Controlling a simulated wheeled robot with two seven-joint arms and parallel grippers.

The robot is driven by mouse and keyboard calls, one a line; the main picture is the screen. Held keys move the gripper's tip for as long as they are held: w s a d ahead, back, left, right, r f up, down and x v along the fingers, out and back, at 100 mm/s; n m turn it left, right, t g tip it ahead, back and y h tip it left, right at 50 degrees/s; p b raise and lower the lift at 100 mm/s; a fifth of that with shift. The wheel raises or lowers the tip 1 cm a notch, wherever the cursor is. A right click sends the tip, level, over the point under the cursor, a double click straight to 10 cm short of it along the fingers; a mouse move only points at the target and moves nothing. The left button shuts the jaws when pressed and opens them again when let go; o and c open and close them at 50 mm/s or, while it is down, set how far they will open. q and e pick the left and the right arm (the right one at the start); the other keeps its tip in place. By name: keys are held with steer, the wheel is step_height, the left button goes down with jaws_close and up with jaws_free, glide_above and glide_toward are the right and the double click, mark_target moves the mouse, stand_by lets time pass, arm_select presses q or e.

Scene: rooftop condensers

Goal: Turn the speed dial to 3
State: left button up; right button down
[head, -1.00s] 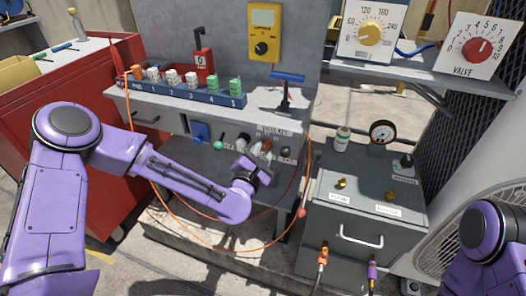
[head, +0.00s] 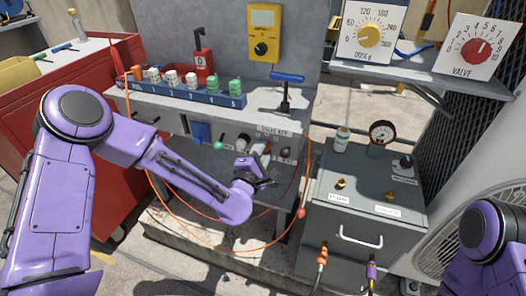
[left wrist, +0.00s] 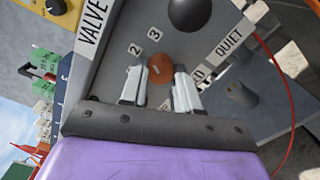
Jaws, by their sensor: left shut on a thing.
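The speed dial (left wrist: 161,68) shows in the left wrist view as a small orange-brown knob on a grey panel. Number plates 2 (left wrist: 135,49) and 3 (left wrist: 155,33) stand beside it, and other plates are partly covered by a finger. My left gripper (left wrist: 160,78) is shut on the dial, with one pale finger on each side. I cannot make out a pointer on the dial. In the head view my left gripper (head: 260,158) is at the bench's front panel and mostly hides the dial. My right gripper is out of view.
A green knob (head: 218,146) and a blue block (head: 200,132) are left on the panel. An orange hose (head: 215,243) loops below. A grey box (head: 362,205) with a gauge stands right.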

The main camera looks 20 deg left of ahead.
arm_select(q)
steer(key=shift+m, duration=1.5)
steer(key=o, duration=1.1)
steer(key=shift+c, duration=0.2)
steer(key=s, duration=1)
steer(key=shift+s+a+b, duration=0.2)
steer(key=shift+s+b, duration=0.1)
steer(key=shift+s, duration=0.05)
